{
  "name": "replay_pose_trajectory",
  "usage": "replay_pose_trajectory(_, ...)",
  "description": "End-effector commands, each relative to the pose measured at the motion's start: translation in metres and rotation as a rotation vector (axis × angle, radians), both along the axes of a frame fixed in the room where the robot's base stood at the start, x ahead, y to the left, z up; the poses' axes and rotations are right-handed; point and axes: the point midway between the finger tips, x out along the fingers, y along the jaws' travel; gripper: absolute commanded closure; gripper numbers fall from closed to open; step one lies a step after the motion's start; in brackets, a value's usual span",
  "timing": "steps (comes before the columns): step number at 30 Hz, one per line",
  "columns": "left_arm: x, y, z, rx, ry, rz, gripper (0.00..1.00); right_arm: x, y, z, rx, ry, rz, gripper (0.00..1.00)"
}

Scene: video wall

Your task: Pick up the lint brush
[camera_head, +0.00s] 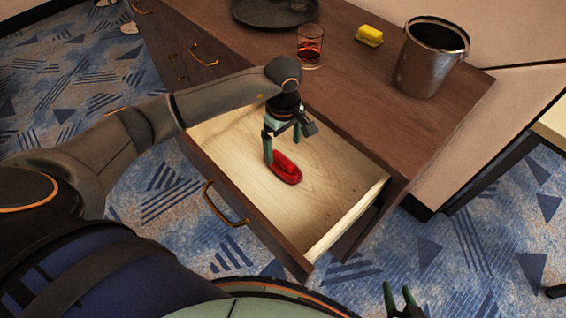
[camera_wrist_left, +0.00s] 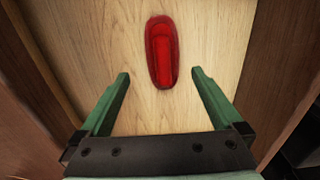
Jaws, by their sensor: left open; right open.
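A red, oblong lint brush (camera_head: 284,169) lies flat on the light wooden floor of the open drawer (camera_head: 325,200). In the left wrist view the lint brush (camera_wrist_left: 162,52) lies beyond the fingertips, roughly centred between them and apart from both. My left gripper (camera_head: 282,134) is open and empty, pointing down into the drawer above the brush. Its two green fingers also show in the left wrist view (camera_wrist_left: 162,75). My right gripper (camera_head: 400,295) is open and empty at the bottom edge of the head view, outside the drawer.
On the cabinet top (camera_head: 345,90) stand a dark round tray (camera_head: 262,14), a glass with red liquid (camera_head: 310,46), a yellow block (camera_head: 369,36) and a metal bucket (camera_head: 425,65). The drawer's front wall with its handle (camera_head: 224,205) and its side walls surround the brush.

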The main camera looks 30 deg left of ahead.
Motion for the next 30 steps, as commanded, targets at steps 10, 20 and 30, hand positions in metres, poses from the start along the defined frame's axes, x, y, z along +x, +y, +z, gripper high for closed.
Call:
replay_pose_trajectory(10, -0.007, 0.000, -0.040, -0.002, 0.004, 0.001, 0.00, -0.007, -0.004, -0.001, -0.005, 0.014, -0.006, 0.54)
replay_pose_trajectory(20, -0.006, 0.000, -0.057, -0.003, -0.002, 0.000, 0.00, -0.008, -0.004, -0.004, -0.006, 0.016, -0.006, 0.54)
replay_pose_trajectory(30, -0.006, 0.000, -0.057, -0.003, -0.001, 0.000, 0.29, -0.004, -0.003, -0.002, -0.005, 0.008, -0.005, 0.54)
